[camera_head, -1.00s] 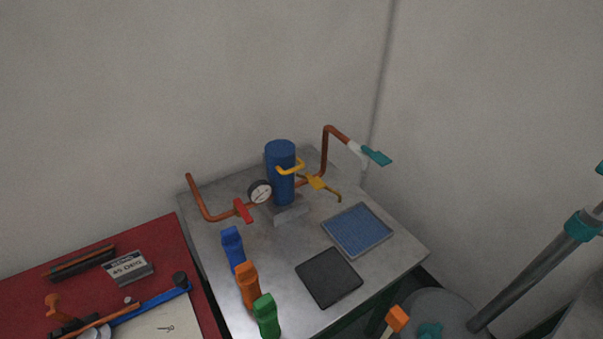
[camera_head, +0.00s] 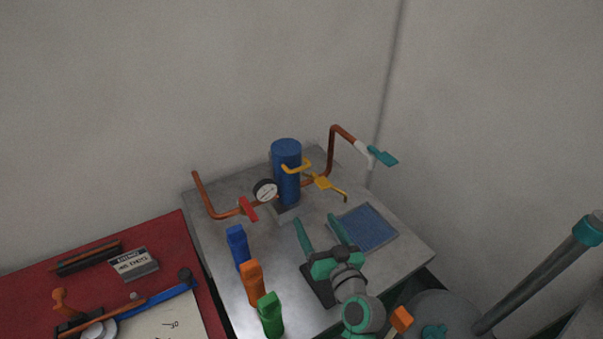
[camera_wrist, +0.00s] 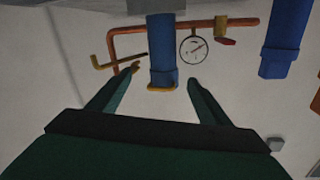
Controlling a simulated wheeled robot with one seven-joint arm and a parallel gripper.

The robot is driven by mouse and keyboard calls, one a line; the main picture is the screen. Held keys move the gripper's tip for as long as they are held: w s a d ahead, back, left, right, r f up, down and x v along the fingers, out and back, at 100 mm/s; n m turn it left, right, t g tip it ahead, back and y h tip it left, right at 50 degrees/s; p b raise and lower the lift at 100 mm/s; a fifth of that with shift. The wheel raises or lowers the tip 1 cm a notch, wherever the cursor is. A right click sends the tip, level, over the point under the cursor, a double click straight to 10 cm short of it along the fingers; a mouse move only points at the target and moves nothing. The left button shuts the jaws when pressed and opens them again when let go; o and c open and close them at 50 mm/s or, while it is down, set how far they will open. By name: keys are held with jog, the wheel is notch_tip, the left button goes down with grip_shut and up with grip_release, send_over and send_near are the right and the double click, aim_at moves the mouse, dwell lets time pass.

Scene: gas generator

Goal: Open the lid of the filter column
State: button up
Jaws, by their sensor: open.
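The blue filter column (camera_head: 287,184) stands upright on a grey block at the back of the metal table. Its lid (camera_head: 286,146) is on top and looks shut. A yellow handle (camera_head: 297,168) sticks out near the lid. In the wrist view the column (camera_wrist: 163,45) appears upside down, with the yellow handle (camera_wrist: 162,88) at its lower end. My gripper (camera_head: 318,219) is open and empty, in front of the column and apart from it. In the wrist view my fingers (camera_wrist: 162,80) appear on either side of the column's upper end.
A copper pipe with a red valve (camera_head: 248,208), a gauge (camera_head: 265,190) and a yellow lever (camera_head: 322,182) runs beside the column. Blue (camera_head: 237,246), orange (camera_head: 252,283) and green (camera_head: 270,314) upright objects stand at front left. A blue panel (camera_head: 368,227) lies right. The wall is close behind.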

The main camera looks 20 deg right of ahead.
jog(key=w+d+r+n+y, duration=0.25)
jog(key=r+n, duration=0.25)
jog(key=r, duration=0.3)
send_near(290, 159)
jog(key=shift+y, duration=0.35)
jog(key=w, duration=0.1)
jog(key=w+d+f, duration=0.1)
jog(key=w, duration=0.1)
jog(key=w+f, duration=0.1)
jog(key=shift+w+d, duration=0.25)
jog(key=shift+w, duration=0.15)
jog(key=c, duration=1.2)
